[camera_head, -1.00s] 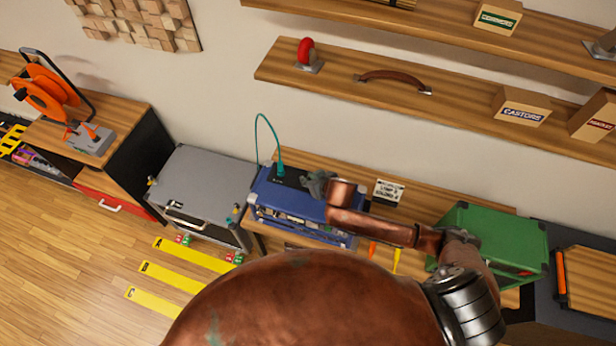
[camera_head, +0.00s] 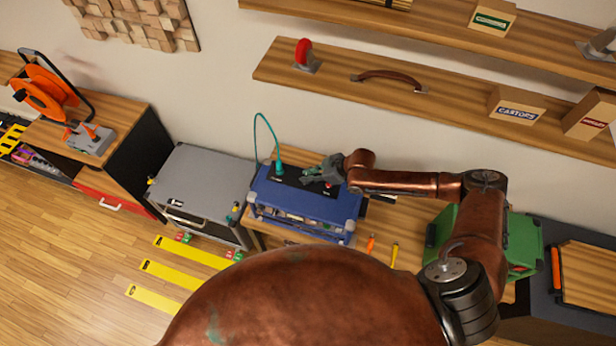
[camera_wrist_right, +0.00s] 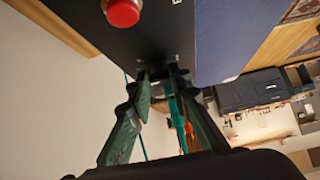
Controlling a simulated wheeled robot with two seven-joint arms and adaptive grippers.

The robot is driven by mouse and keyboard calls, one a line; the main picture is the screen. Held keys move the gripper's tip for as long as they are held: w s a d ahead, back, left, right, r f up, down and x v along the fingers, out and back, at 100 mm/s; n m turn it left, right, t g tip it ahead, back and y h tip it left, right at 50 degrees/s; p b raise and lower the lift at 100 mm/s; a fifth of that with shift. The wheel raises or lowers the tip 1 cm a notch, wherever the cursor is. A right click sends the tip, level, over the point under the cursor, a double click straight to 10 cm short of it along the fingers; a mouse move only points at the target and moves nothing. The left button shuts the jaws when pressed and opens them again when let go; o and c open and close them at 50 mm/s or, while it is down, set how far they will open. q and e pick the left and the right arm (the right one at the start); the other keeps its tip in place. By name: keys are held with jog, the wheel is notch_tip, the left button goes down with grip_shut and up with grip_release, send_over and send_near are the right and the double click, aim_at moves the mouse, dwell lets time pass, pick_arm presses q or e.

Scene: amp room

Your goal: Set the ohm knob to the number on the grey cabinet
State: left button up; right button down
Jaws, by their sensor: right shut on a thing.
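The blue amp (camera_head: 300,208) stands on the wooden bench with a black panel (camera_head: 292,173) on top. My right gripper (camera_head: 318,173) is over the right part of this panel. In the right wrist view, its fingertips (camera_wrist_right: 160,74) close together at the black panel (camera_wrist_right: 150,40), on a small thing that is mostly hidden, which seems to be the ohm knob. The knob's marks and pointer cannot be read. A red button (camera_wrist_right: 122,12) sits apart from the fingertips. The grey cabinet (camera_head: 208,180) stands left of the amp; no number on it is readable. My left gripper is out of view.
A teal cable (camera_head: 256,135) loops up from a plug (camera_head: 279,167) on the amp's panel. A green box (camera_head: 525,245) stands to the right, partly behind my arm. Shelves (camera_head: 450,97) run along the wall above. Yellow floor strips (camera_head: 175,272) lie at the left.

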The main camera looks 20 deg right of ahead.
dwell(0.7)
jog(key=c, duration=1.8)
grip_release()
jog(key=shift+o, duration=0.2)
jog(key=shift+d, duration=0.1)
jog(key=v, duration=1.1)
jog(key=shift+d+r, duration=0.25)
jog(key=shift+d, duration=0.05)
jog(key=shift+s, duration=0.1)
